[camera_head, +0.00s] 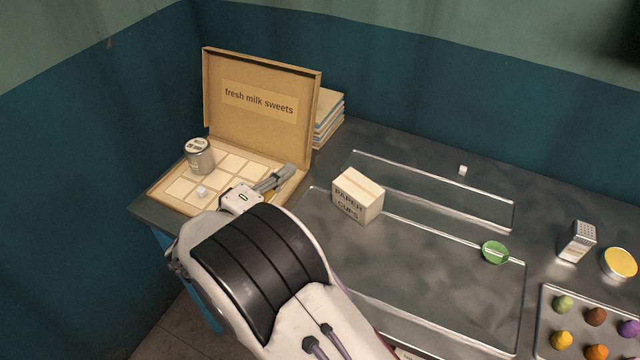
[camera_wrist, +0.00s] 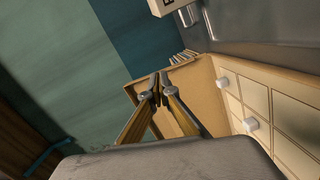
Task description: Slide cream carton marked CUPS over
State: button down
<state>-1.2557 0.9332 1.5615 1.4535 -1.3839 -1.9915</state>
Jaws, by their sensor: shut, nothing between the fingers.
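The cream carton marked PAPER CUPS (camera_head: 358,197) stands upright on the grey metal table, near the middle of the head view. A corner of a pale box with dark marking (camera_wrist: 162,7) shows at the top edge of the wrist view; most of it is cut off. My gripper (camera_head: 286,174) is left of the carton, apart from it, over the right side of the open sweets box. In the wrist view its fingertips (camera_wrist: 161,86) are together with nothing between them.
The open cardboard box (camera_head: 262,133) reads "fresh milk sweets" and holds a can (camera_head: 199,156) and a small white cube (camera_head: 201,191). Stacked books (camera_head: 329,112) stand behind. A green bowl (camera_head: 495,252), grater (camera_head: 577,242) and tray of coloured sweets (camera_head: 545,318) are at right.

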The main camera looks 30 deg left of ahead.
jog(key=s+f, duration=0.1)
jog(key=s, duration=0.1)
jog(key=s+f+n+h, duration=0.1)
jog(key=s, duration=0.1)
jog(key=s+f+h, duration=0.1)
jog(key=s+f, duration=0.1)
jog(key=shift+d+f+t, duration=0.1)
jog(key=shift+d+t, duration=0.05)
jog(key=shift+t, duration=0.15)
jog(key=shift+w, duration=0.2)
jog(key=x, duration=1)
jog(key=shift+s+d, duration=0.1)
jog(key=shift+d, duration=1.9)
jog(key=shift+d, duration=0.1)
jog(key=d, duration=2)
jog(key=shift+w+d, duration=0.25)
jog(key=shift+w, duration=0.05)
jog(key=shift+a, duration=0.1)
